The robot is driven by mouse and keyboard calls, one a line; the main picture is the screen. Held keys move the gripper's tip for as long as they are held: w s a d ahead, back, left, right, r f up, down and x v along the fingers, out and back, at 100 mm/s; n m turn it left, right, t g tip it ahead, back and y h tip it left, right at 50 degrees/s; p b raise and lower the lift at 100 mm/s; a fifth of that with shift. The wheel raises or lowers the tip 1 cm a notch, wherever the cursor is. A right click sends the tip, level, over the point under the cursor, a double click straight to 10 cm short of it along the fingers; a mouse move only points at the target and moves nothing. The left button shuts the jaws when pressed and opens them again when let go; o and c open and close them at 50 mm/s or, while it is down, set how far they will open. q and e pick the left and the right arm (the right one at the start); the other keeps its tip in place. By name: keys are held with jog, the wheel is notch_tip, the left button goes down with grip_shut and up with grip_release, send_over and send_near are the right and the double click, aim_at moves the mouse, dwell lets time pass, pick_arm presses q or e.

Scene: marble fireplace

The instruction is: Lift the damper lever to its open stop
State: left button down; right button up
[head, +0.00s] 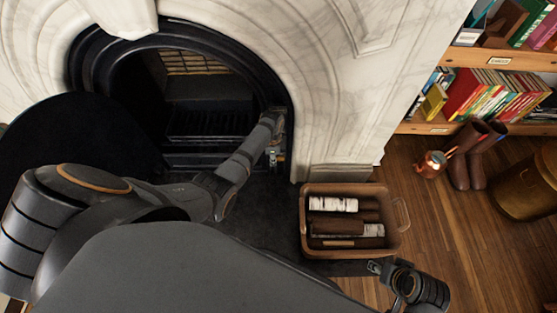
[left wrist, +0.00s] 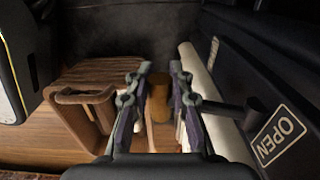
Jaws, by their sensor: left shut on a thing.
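The damper lever shows in the left wrist view as a short dark rod (left wrist: 228,108) beside an OPEN plate (left wrist: 282,137) on the black fireplace surround. An amber-brown cylindrical knob (left wrist: 159,84) sits between my left fingertips. My left gripper (left wrist: 153,82) is shut on this knob. The fingers hide where rod and knob meet. In the head view my left gripper (head: 274,154) is at the right side of the black arch (head: 285,95), and the lever is too small to make out. Whether the lever touches a stop cannot be told. My right gripper (head: 376,267) is low, beyond the basket's front right corner, its jaws unclear.
A brown basket (head: 352,256) of logs stands on the floor right of the hearth; it also shows in the left wrist view (left wrist: 85,95). A copper pot (head: 431,164), boots (head: 466,170) and a bookshelf (head: 425,127) stand further right. Wooden floor between is clear.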

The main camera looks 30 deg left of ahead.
pick_arm(q)
jog(key=shift+r, duration=0.1)
jog(key=shift+s+r+p, duration=0.15)
jog(key=shift+r+p, duration=1.05)
jog(key=shift+p, duration=0.25)
jog(key=shift+w+r+p, duration=0.2)
jog(key=shift+r+p, duration=0.95)
jog(key=shift+r, duration=0.1)
jog(key=shift+w+a+r+p, duration=0.1)
jog(key=shift+w+r+p, duration=0.15)
jog(key=shift+r+p, duration=0.25)
jog(key=shift+w+a+r+p, duration=0.1)
jog(key=shift+w+r+p, duration=0.15)
jog(key=shift+r, duration=0.4)
